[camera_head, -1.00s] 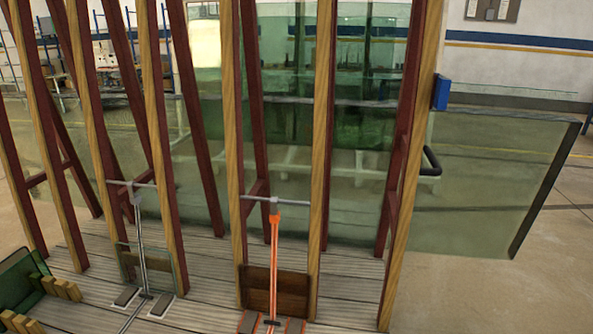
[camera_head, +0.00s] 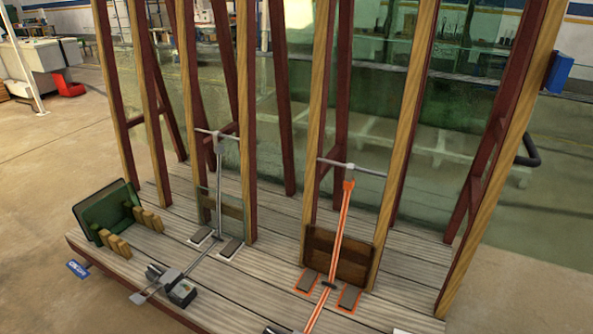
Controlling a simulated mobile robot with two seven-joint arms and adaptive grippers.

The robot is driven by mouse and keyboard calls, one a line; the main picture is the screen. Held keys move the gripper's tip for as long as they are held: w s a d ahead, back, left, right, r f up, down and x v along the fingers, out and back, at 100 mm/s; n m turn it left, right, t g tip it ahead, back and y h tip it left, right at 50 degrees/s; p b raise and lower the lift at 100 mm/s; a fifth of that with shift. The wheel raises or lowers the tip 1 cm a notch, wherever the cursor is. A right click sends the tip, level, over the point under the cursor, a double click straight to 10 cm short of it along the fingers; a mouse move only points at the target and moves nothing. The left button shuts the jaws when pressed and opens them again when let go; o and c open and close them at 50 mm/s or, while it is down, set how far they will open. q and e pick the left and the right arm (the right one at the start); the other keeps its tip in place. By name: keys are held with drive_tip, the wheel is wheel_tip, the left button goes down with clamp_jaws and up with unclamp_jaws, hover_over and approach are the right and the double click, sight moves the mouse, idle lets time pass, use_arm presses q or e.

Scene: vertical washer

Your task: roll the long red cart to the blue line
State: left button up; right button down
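No long cart that is plainly red shows, and no blue line on the floor can be made out. A long platform with a grey plank deck (camera_head: 265,222) fills the middle; its wheels, if any, are hidden. It carries slanted dark red posts (camera_head: 283,105) faced with wooden uprights (camera_head: 403,120). Large greenish glass panes (camera_head: 455,120) stand among the posts. An orange-red bar (camera_head: 335,235) and a grey bar (camera_head: 218,185) with crosspieces stand on the deck. Neither of my grippers is in view.
A green padded piece (camera_head: 105,210) with wooden blocks sits at the deck's left end. A blue box (camera_head: 559,72) is on the right post. Open floor (camera_head: 55,150) lies at left.

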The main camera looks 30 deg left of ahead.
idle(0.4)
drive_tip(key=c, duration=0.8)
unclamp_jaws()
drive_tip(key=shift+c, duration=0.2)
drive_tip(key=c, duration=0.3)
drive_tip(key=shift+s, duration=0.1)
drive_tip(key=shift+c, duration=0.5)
